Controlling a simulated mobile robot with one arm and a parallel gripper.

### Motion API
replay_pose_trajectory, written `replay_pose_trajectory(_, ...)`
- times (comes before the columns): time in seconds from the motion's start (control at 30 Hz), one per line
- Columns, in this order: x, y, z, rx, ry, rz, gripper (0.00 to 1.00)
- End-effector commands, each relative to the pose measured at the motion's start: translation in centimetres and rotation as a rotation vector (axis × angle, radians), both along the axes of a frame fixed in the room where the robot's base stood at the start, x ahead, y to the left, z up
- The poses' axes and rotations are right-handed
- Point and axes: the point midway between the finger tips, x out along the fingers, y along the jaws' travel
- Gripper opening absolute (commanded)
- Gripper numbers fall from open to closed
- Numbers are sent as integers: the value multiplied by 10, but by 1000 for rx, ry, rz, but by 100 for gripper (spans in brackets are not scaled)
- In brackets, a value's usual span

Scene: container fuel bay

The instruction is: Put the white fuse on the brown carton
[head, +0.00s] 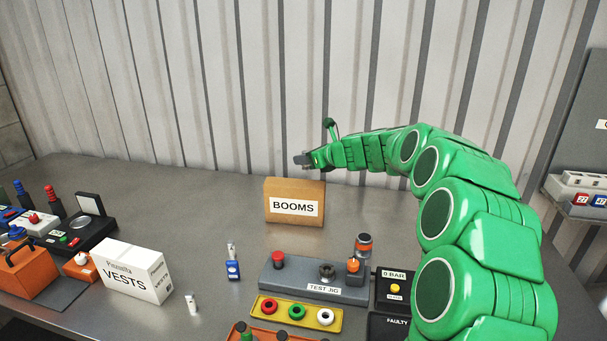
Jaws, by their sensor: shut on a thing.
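The brown carton (294,203) stands upright on the table with a white label reading BOOMS. My gripper (300,160) is above and behind the carton's upper right part in the picture, with its fingers pointing left. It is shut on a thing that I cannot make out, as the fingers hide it. I cannot tell whether this is the white fuse. A small white cylinder (191,304) stands on the table at the front left, and I cannot tell what it is. The gripper appears apart from the carton.
A white VESTS box (133,271) stands at the left. A blue-and-white item (232,262), a grey test jig (315,280) and a yellow tray (296,313) with rings stand in front of the carton. The table left of the carton is clear. A ribbed wall is behind.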

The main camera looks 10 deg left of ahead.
Motion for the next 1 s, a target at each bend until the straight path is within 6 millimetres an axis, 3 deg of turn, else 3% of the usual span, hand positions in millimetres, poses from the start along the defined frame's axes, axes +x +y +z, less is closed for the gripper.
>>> replay_pose_trajectory(0.3, 22, 9, -28, -2, -1, 1, 0)
replay_pose_trajectory(0.6, 28, 11, -35, 0, -1, 0, 0)
replay_pose_trajectory(0.83, 29, 12, -64, 1, 1, 1, 0)
replay_pose_trajectory(1.0, 29, 12, -68, -1, -2, 1, 0)
